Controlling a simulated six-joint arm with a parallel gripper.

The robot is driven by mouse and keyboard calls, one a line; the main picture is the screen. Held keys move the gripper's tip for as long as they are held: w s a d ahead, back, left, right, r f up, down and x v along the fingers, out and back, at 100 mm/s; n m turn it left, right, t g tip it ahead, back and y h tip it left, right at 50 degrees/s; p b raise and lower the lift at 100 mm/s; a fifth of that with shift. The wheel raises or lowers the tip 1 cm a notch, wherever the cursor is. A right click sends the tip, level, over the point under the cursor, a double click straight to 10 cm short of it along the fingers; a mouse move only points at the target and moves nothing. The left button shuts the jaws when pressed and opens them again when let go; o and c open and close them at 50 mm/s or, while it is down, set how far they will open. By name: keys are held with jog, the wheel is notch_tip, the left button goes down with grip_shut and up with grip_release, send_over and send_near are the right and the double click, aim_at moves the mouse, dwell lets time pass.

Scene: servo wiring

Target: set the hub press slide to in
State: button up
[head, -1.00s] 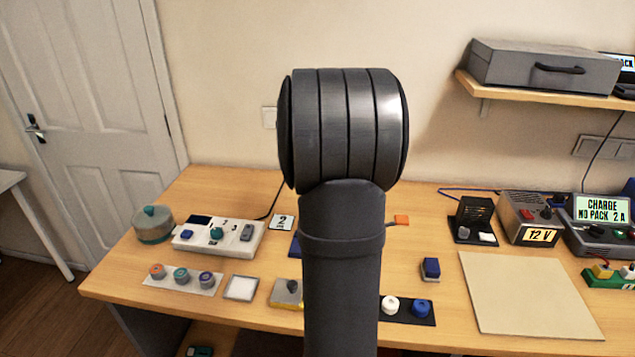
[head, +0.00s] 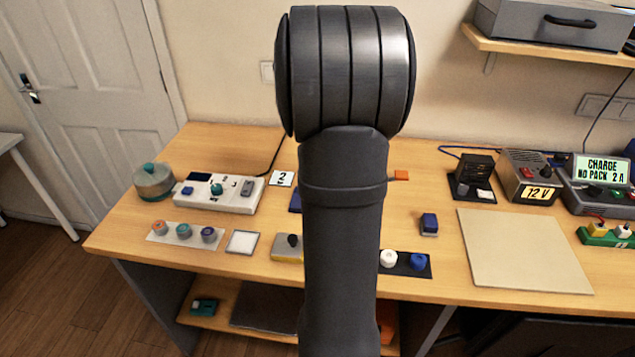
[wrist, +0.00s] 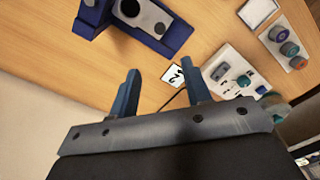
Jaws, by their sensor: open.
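My gripper (wrist: 162,90) shows in the wrist view with its two blue fingers apart and nothing between them. A navy blue fixture (wrist: 172,42) with a grey plate and a round black part lies beyond the fingertips, cut off by the top edge; it looks like the hub press. In the head view only a sliver of a navy base (head: 295,202) shows left of my arm, and an orange tab (head: 400,175) sticks out to its right. My arm hides the rest and my gripper there. I cannot make out the slide's position.
A white control box (head: 225,197), a card marked 2 (head: 281,179) and a strip of three knobs (head: 185,235) lie to the left. A grey-yellow block (head: 287,250), a blue block (head: 429,224) and a dark tray (head: 408,268) lie nearer the front. A beige mat (head: 522,250) is bare.

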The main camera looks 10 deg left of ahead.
notch_tip(320, 180, down, 17)
jog(key=n, duration=0.8)
jog(key=shift+c, duration=0.4)
